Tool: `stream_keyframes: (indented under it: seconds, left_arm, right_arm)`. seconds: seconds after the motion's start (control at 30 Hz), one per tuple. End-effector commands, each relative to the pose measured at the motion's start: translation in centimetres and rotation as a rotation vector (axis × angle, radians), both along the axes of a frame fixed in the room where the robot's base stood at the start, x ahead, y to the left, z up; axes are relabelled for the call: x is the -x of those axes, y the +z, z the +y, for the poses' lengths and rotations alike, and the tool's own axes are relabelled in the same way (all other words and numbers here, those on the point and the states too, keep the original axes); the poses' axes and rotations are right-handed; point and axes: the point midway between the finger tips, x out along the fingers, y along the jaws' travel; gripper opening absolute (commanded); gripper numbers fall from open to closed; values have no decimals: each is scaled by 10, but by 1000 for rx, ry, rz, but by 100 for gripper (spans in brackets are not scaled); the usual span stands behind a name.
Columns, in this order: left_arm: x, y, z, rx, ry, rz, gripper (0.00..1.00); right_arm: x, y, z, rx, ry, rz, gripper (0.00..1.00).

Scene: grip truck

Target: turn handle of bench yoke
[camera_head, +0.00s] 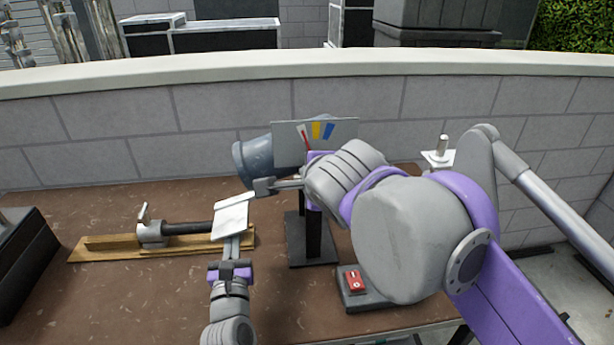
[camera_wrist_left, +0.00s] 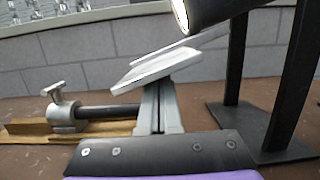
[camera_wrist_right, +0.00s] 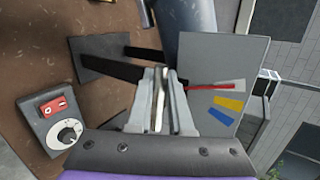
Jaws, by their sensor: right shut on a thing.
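I cannot tell whether this piece is the handle. A tilted white plate (camera_head: 230,219) is left of the stand and also shows in the left wrist view (camera_wrist_left: 150,72). My left gripper (camera_head: 232,243) has its fingertips at the plate's lower edge, the fingers close together. Whether they grip it is unclear.
A metal clamp with a T-shaped knob (camera_head: 151,232) and dark rod sits on a wooden board (camera_head: 100,250). A control box with a red switch (camera_head: 355,282) is right of the stand. A dark box (camera_head: 22,255) is at the left. A low block wall (camera_head: 100,125) closes the back.

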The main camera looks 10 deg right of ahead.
Motion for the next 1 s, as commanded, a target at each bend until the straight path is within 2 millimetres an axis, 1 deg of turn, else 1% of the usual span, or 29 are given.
stream_keyframes:
  seconds: [0.03, 0.57, 0.6, 0.63, 0.67, 0.87, 1.0]
  left_arm:
    - [0, 0, 0, 0, 0, 0, 0]
    - [0, 0, 0, 0, 0, 0, 0]
    - [0, 0, 0, 0, 0, 0, 0]
    - [0, 0, 0, 0, 0, 0, 0]
    - [0, 0, 0, 0, 0, 0, 0]
    - [0, 0, 0, 0, 0, 0, 0]
    - [0, 0, 0, 0, 0, 0, 0]
  right_arm:
    - [1, -2, 1, 5, -1, 5, 0]
    - [0, -2, 0, 23, -3, 2, 0]
    - [0, -2, 0, 23, -3, 2, 24]
    - [0, -2, 0, 23, -3, 2, 29]
    - [0, -2, 0, 23, -3, 2, 31]
    - [0, -1, 0, 23, -2, -1, 31]
    - [6, 3, 0, 24, -1, -1, 31]
